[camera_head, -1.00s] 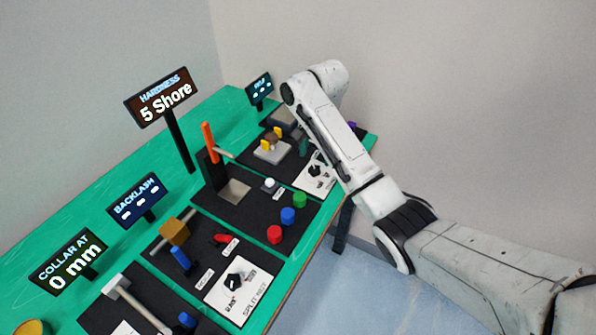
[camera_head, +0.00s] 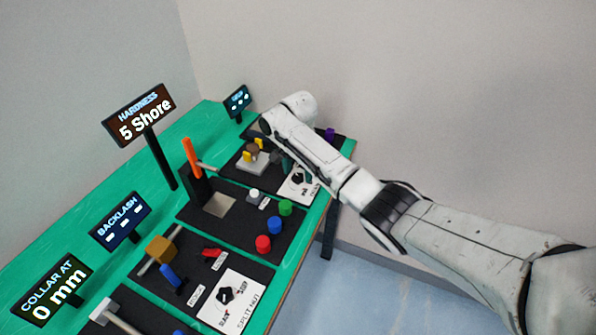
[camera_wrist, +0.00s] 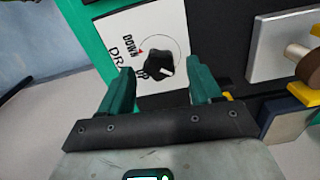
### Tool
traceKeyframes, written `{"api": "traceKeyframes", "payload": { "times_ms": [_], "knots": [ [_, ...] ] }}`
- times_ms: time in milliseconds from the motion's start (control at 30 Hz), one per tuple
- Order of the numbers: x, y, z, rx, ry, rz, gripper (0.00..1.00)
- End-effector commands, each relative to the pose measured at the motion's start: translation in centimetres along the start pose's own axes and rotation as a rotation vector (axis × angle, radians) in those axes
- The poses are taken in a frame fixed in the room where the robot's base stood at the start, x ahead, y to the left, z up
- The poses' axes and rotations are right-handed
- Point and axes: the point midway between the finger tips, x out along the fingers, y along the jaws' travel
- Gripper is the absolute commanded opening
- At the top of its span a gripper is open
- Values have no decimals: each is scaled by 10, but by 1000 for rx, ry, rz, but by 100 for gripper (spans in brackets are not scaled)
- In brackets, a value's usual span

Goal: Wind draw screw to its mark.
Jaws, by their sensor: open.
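A white card (camera_wrist: 113,20) lettered "DOWN" and, partly covered, "DR" carries a black knob (camera_wrist: 157,66) with a white pointer line, a thin circle and a small red mark. In the head view the card (camera_head: 304,189) and knob (camera_head: 297,179) sit at the far end of the bench, partly behind my arm. My gripper (camera_wrist: 162,78) has teal fingers spread apart, one on each side of the knob in the wrist view. I cannot tell its height above the knob. In the head view a teal finger shows beside the card; most of the gripper is hidden.
Beside the card is a pale block (camera_head: 248,164) with a brown round part and yellow pieces. Nearer are red (camera_head: 263,243), blue and green buttons, an orange lever (camera_head: 191,158) and a second "SPLIT NUT" knob card (camera_head: 238,312). Sign posts line the back.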

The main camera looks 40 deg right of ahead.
Motion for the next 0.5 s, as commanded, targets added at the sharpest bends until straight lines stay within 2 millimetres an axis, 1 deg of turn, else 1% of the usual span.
{"api": "traceKeyframes", "payload": {
  "times_ms": [133,400,500],
  "knots": [
    [7,0,0,0,1,0,64],
    [8,0,0,0,1,0,64],
    [8,0,0,0,1,0,54]
  ]
}}
